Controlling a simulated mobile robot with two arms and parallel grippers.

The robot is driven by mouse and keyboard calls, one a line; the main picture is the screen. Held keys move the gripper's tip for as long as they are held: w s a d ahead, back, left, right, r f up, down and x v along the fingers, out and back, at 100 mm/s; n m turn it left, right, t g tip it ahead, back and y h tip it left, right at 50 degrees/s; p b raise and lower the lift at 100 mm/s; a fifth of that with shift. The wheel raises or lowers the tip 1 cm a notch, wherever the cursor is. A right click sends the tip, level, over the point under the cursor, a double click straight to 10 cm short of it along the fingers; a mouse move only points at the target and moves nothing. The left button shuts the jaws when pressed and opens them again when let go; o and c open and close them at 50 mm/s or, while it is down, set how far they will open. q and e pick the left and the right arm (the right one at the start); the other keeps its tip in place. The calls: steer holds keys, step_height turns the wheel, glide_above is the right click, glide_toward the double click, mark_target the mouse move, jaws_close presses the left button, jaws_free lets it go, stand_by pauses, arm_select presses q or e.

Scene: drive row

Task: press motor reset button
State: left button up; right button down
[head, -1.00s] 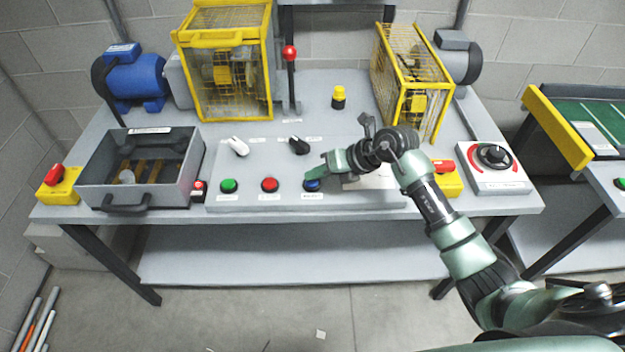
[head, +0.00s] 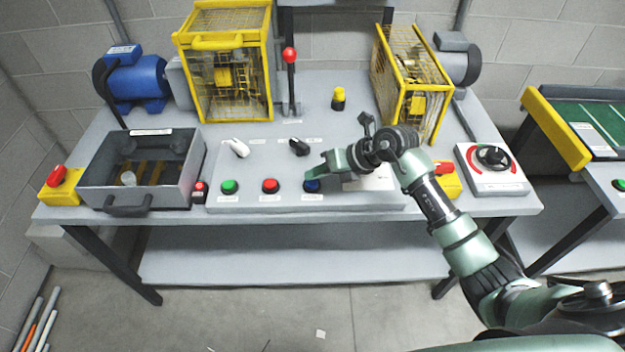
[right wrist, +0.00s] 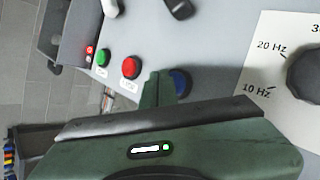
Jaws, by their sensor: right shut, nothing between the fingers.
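A blue button (head: 312,186) sits at the right of a row on the grey control panel (head: 340,202), beside a red button (head: 270,186) and a green button (head: 230,187). My right gripper (head: 312,173) is shut and empty, its fingertips at the blue button. The right wrist view shows the blue button (right wrist: 180,82) partly hidden behind the gripper's fingertip (right wrist: 158,88). I cannot tell whether they touch. The label wording is too small to read, so I cannot tell which button is the motor reset. My left gripper is not in view.
A black knob (head: 299,146) and a white knob (head: 238,147) stand behind the buttons. An open grey box (head: 186,185) and an emergency stop (head: 60,186) are at left. A yellow cage (head: 225,118) and a dial box (head: 490,182) stand farther out.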

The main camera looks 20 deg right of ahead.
mark_target(315, 183)
steer(key=shift+r, duration=0.1)
step_height(315, 183, up, 6)
steer(key=p, duration=0.5)
stand_by(0.6)
